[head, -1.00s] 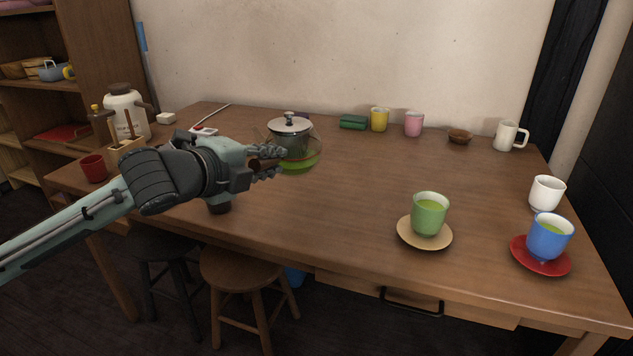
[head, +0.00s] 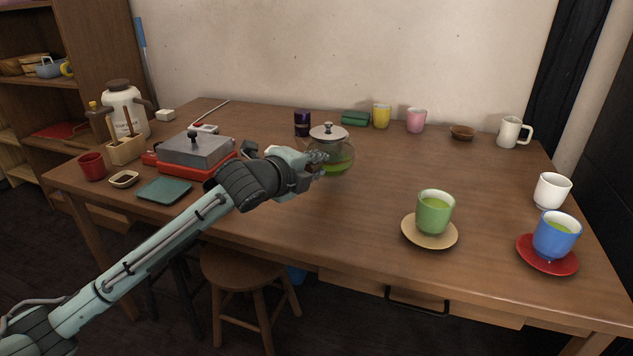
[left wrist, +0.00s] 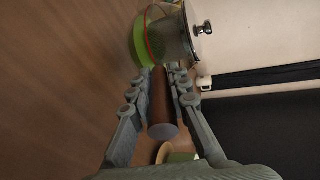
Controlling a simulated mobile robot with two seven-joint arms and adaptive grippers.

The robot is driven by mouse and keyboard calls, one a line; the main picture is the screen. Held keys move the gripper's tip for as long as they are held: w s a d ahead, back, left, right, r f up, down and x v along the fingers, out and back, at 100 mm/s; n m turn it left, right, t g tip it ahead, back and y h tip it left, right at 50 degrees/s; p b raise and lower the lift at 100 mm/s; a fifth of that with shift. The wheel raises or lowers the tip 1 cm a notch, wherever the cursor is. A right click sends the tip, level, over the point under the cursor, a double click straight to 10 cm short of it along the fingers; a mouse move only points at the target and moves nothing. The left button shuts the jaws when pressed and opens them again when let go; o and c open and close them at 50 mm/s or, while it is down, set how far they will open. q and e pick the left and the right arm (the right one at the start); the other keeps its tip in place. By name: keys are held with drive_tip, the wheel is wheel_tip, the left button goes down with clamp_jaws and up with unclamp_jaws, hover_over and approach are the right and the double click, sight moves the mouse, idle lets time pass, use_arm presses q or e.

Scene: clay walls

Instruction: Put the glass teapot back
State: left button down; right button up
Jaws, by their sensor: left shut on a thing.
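The glass teapot (head: 338,163) has a grey lid with a dark knob and green tea in the bottom. My right gripper is not in view.
A dark canister (head: 302,123) is behind the teapot. A green cup (head: 434,212) and blue cup (head: 556,236) stand right. The middle front is clear.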

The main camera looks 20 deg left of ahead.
sight(326, 177)
use_arm(q)
wheel_tip(326, 177, down, 3)
drive_tip(key=shift+f, duration=0.45)
drive_tip(key=c, duration=1.4)
unclamp_jaws()
drive_tip(key=shift+f, duration=0.15)
drive_tip(key=shift+c, duration=0.2)
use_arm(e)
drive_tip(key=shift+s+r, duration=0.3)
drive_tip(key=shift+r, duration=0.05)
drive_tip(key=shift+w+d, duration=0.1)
